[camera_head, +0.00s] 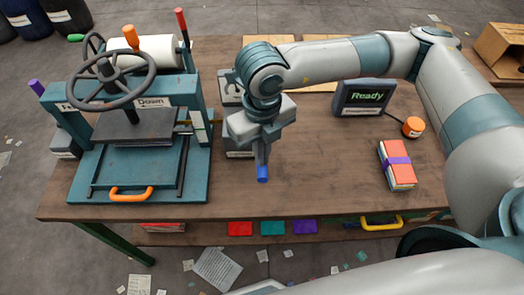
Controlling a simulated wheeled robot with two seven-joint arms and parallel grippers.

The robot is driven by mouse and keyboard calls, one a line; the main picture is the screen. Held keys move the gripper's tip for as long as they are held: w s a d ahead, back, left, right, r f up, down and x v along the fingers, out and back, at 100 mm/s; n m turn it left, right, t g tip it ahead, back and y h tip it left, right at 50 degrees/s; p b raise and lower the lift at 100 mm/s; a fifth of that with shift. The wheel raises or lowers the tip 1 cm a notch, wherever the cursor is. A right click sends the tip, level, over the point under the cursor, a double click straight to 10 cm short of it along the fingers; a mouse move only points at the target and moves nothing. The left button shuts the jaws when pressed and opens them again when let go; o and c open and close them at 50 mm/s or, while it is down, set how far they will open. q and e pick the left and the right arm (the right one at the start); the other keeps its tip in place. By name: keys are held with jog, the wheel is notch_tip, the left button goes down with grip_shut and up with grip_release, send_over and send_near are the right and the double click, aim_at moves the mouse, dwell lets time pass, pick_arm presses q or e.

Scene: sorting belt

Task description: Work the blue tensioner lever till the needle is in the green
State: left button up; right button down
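My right gripper (262,161) points down over the table, left of the middle of the view. A blue grip (262,174), which looks like the end of the tensioner lever, shows right at its fingertips. The fingers are seen edge-on as one narrow shape, so I cannot tell whether they are closed on the blue grip. The rest of the lever is hidden. A grey unit (230,87) stands behind the gripper, partly covered by it. No needle or green zone is readable. My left gripper is not in view.
A teal press (194,187) with a handwheel (113,76) stands close on the left. A "Ready" display (365,97), an orange button (413,127) and a strapped red-topped bundle (397,165) are on the right. The wooden table's front middle (310,195) is clear.

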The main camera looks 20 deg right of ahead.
notch_tip(320, 180, up, 9)
jog(key=p, duration=0.3)
jog(key=shift+r, duration=0.2)
dwell(0.4)
dwell(0.4)
dwell(0.5)
